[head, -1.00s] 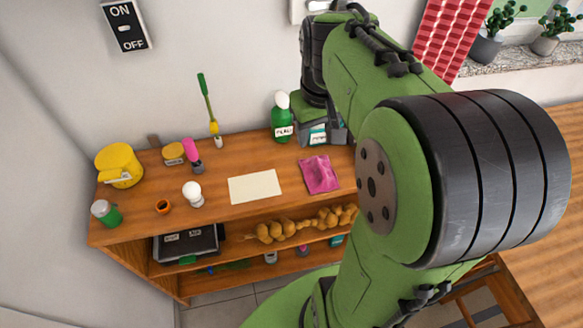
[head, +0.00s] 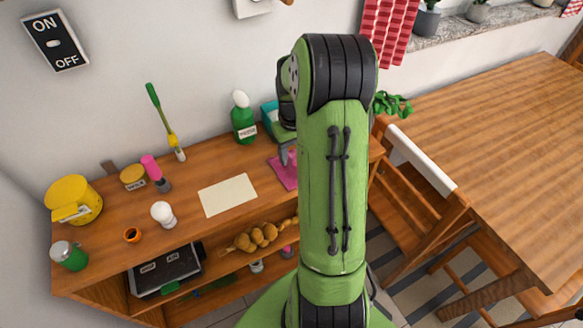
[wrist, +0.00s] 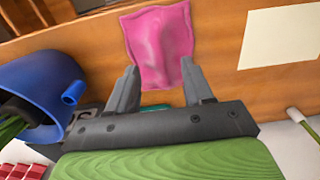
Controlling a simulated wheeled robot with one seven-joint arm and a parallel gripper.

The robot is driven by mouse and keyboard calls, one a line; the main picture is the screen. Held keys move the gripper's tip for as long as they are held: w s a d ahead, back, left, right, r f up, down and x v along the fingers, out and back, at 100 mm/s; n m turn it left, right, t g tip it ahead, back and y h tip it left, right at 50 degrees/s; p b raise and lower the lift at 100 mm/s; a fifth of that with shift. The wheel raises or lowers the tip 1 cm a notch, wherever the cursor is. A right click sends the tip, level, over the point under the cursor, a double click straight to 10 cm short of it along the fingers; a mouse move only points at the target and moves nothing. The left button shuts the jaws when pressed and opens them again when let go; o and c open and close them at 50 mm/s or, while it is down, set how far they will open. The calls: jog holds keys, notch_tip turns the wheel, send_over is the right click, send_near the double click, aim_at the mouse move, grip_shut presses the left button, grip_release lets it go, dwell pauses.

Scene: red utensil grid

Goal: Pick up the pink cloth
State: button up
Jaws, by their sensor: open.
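The pink cloth (wrist: 158,45) lies flat and a little wrinkled on the wooden shelf top in the wrist view. In the head view the cloth (head: 283,172) is partly hidden behind my arm. My gripper (wrist: 161,75) is open, with its two fingers apart and the near part of the cloth showing between them. In the head view one part of my gripper (head: 284,157) shows beside the cloth; the rest is hidden by my arm. I cannot tell if the fingers touch the cloth.
A cream paper sheet (head: 228,195) lies left of the cloth. A green bottle (head: 243,122) stands behind it. A blue pot (wrist: 38,95) is close to my gripper in the wrist view. A chair (head: 415,200) and table (head: 490,130) stand at right.

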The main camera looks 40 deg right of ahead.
aim_at(292, 161)
notch_tip(292, 161, down, 4)
jog(key=shift+w+r, duration=0.1)
jog(key=shift+r, duration=0.15)
jog(key=shift+a+r, duration=0.1)
grip_shut()
notch_tip(292, 161, up, 10)
jog(key=p, duration=0.1)
jog(key=shift+p, duration=0.3)
jog(key=c, duration=0.7)
grip_release()
jog(key=shift+c, duration=0.2)
grip_shut()
